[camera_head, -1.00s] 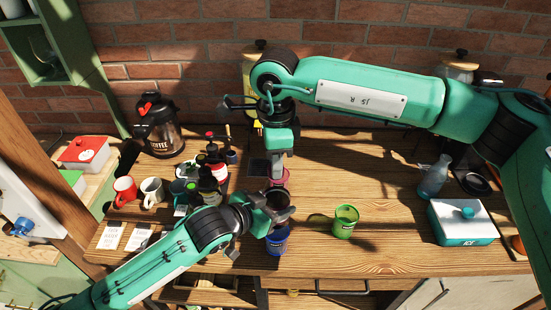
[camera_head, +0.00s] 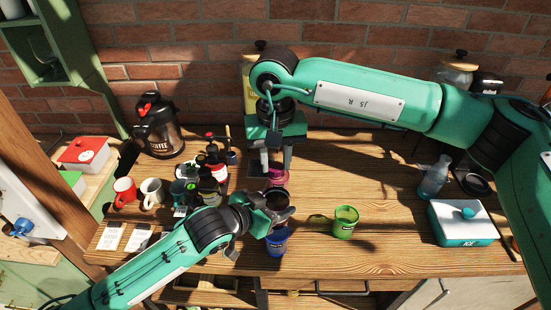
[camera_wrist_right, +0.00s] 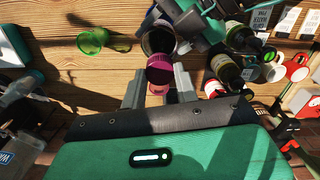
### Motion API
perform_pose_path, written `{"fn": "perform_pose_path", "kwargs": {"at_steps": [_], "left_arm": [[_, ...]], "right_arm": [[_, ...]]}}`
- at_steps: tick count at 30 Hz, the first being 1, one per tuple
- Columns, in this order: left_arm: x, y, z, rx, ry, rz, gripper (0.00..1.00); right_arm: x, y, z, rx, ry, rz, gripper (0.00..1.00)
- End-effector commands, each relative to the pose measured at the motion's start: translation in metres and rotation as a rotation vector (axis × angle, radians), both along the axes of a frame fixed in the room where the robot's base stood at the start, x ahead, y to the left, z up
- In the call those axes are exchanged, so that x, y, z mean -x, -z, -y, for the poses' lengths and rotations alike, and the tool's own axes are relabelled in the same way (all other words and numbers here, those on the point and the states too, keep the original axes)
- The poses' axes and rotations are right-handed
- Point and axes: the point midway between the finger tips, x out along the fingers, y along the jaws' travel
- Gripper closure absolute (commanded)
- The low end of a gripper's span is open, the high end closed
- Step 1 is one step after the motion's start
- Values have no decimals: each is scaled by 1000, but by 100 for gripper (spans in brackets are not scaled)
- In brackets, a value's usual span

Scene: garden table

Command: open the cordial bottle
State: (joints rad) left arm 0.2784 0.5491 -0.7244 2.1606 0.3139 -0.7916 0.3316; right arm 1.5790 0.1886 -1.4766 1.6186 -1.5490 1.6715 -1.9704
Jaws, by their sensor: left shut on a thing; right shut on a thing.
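My left gripper (camera_head: 278,212) is shut around a dark, round-bodied thing (camera_head: 275,198), seemingly the cordial bottle, above the front middle of the table. The dark body (camera_wrist_right: 158,41) also shows in the right wrist view beside the left gripper. My right gripper (camera_head: 276,168) points down from above, just behind the left one. Its fingers stand on either side of a pink-magenta piece (camera_wrist_right: 160,68), seemingly the bottle's cap. The piece also shows in the head view (camera_head: 279,177). Its exact contact with the fingers and with the dark body is hard to make out.
A blue cup (camera_head: 277,243) stands close below my left gripper, and a green cup (camera_head: 345,222) stands to its right. Several dark bottles (camera_head: 208,185) crowd the left, with mugs (camera_head: 152,192) and a coffee pot (camera_head: 158,128). An ice box (camera_head: 462,222) stands right. The table's right middle is clear.

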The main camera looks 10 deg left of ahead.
Motion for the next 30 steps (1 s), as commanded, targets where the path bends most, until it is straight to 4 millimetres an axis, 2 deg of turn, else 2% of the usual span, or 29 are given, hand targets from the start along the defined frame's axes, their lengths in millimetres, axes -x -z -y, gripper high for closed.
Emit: {"fn": "perform_pose_path", "kwargs": {"at_steps": [6, 12, 16, 25, 26, 28, 30], "left_arm": [[3, -2, 3, 4, 10, 6, 100], [3, -2, 3, 3, 11, 7, 100], [3, -2, 3, 3, 11, 7, 100], [3, -3, 3, 3, 11, 7, 100], [3, -3, 3, 3, 11, 7, 100], [3, -2, 3, 3, 9, 6, 100], [2, -2, 2, 3, 7, 5, 100]], "right_arm": [[-5, -1, 1, -3, -332, 9, 97], [-5, -1, 0, -5, -568, 8, 97], [-5, -1, 0, -4, -629, 9, 97], [-5, -1, 0, -6, -637, 9, 97], [-5, -1, 0, -6, -636, 9, 64], [-5, -1, 0, -5, -637, 8, 50], [-4, -1, 0, -5, -638, 7, 48]]}}
